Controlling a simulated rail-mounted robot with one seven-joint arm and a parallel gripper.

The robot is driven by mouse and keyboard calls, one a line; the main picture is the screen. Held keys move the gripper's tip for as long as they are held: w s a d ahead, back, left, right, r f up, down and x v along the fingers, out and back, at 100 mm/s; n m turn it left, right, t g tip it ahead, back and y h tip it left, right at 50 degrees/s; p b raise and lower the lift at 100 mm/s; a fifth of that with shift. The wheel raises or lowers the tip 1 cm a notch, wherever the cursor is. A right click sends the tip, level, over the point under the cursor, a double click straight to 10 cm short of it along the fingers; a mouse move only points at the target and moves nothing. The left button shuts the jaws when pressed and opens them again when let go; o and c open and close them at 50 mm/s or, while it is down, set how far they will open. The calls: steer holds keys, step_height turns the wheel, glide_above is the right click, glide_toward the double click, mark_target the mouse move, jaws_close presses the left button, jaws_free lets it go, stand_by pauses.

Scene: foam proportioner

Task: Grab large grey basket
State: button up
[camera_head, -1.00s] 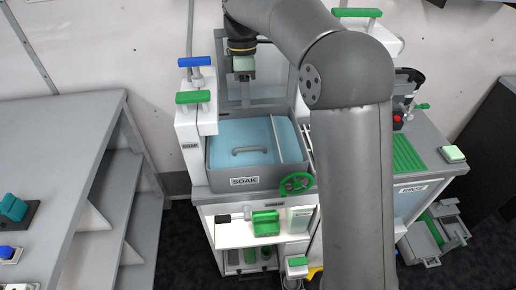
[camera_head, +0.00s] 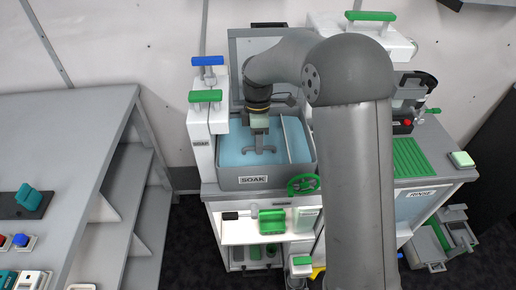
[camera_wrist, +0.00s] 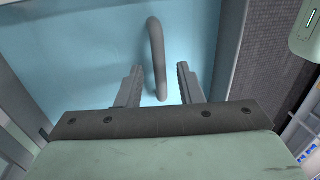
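A large grey basin labelled SOAK (camera_head: 285,172) stands on the white station in the head view, with a flat light-blue surface (camera_head: 235,150) inside. A curved grey handle (camera_wrist: 156,45) rises over that blue surface in the wrist view. My gripper (camera_head: 259,149) is over the basin, pointing down. In the wrist view my gripper (camera_wrist: 159,82) is open, one finger on each side of the handle's near end, with visible gaps. Two smaller grey open containers (camera_head: 430,248) stand low at the right. I cannot tell which of these is the basket.
White posts with blue (camera_head: 208,61) and green (camera_head: 205,96) handles stand left of the basin. A green wheel (camera_head: 303,185) is at its front right corner. A raised grey lid (camera_head: 240,50) stands behind. A grey shelf unit (camera_head: 75,130) is at the left.

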steer(key=shift+s+f, duration=0.25)
steer(key=shift+f, duration=1.05)
jaws_close()
steer(key=shift+r, duration=0.1)
